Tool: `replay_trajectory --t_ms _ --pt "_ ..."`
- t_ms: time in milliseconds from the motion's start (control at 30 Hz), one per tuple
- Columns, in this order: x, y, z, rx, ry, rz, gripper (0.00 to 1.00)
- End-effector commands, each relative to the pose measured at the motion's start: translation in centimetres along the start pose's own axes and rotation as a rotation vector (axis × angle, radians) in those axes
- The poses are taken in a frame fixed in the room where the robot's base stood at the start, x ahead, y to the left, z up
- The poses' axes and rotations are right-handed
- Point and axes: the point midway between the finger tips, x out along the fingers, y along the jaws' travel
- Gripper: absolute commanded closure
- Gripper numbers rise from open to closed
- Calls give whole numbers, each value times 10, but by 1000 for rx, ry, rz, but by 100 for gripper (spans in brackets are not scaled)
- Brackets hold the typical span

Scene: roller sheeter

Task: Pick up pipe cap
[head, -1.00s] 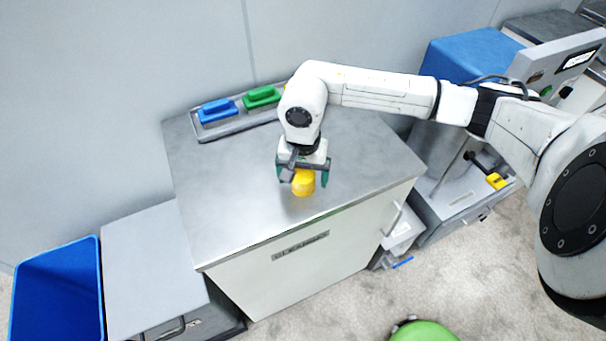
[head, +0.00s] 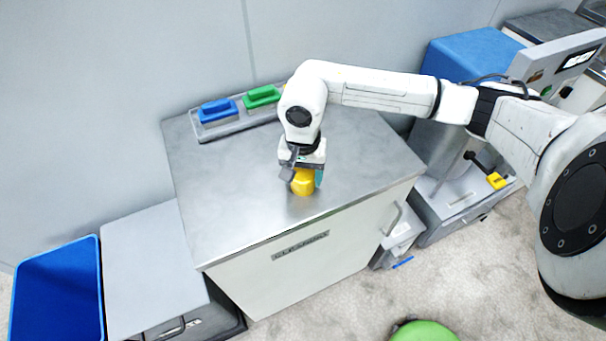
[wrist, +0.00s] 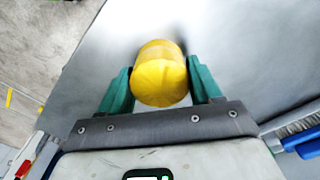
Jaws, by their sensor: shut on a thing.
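The yellow pipe cap (head: 303,183) is on the metal top of the cabinet, near its front edge, in the head view. In the wrist view the pipe cap (wrist: 160,76) is a rounded yellow cylinder between two green fingers. My gripper (head: 305,178) points down at it from above and is shut on it. In the wrist view my gripper (wrist: 161,88) has one finger on each side of the cap. The cap's underside is hidden, and I cannot tell any gap between it and the top.
The cabinet top (head: 230,210) is clear around the cap. Behind it a grey tray (head: 205,135) holds a blue block (head: 217,109) and a green block (head: 262,96). A blue bin (head: 58,292) stands at lower left. Machinery (head: 560,62) stands at right.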

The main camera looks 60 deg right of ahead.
Motion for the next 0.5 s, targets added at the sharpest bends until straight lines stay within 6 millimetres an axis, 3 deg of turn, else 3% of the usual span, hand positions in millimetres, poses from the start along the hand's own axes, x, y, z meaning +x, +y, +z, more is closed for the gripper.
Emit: replay_trajectory --t_ms 167,333,500 --pt "-8 0 0 -2 2 0 67" --pt "-32 0 -1 -5 6 -1 67" --pt "-65 34 -2 0 9 1 67"
